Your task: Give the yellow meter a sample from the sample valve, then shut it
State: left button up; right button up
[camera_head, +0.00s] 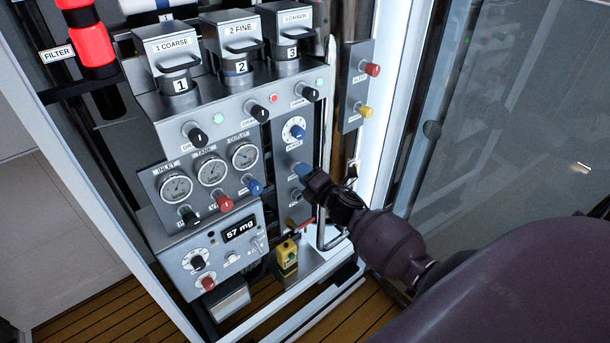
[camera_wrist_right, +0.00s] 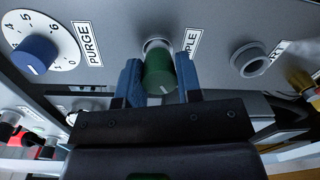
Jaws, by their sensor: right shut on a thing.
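My right gripper (camera_head: 302,172) reaches in from the right to the narrow panel right of the gauges. In the right wrist view, its blue fingers (camera_wrist_right: 158,84) are shut on a green knob (camera_wrist_right: 160,70), one on each side. The label beside this knob is partly hidden and ends in "PLE", so it appears to be the sample valve. The fingers and hand hide the knob in the head view. The yellow meter (camera_head: 287,252) stands low, below the panel, on a grey ledge. Its display cannot be read. My left gripper is out of view.
A blue PURGE knob (camera_wrist_right: 35,54) sits beside the green knob, and a grey round port (camera_wrist_right: 250,58) on its other side. Three gauges (camera_head: 211,172) and a "57 mg" display (camera_head: 240,229) are to the left.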

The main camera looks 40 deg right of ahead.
jog(key=o, duration=0.9)
jog(key=shift+o, duration=0.2)
jog(key=s, duration=1)
jog(key=shift+s+d+r, duration=0.2)
jog(key=shift+s+d, duration=0.05)
jog(key=shift+s, duration=0.15)
jog(key=s+a+f+m+g, duration=0.2)
jog(key=s+a+f+m, duration=0.1)
jog(key=s+m, duration=0.3)
jog(key=s+a+f+m+g, duration=0.2)
jog(key=s+a+f+m, duration=0.2)
jog(key=s+m, duration=0.2)
jog(key=s+a+f+m+g+h, duration=0.1)
jog(key=s+a+f+m+g, duration=0.1)
jog(key=s+m, duration=0.4)
jog(key=a+f+m, duration=0.1)
jog(key=a+m, duration=0.1)
jog(key=m, duration=0.1)
jog(key=shift+f, duration=0.35)
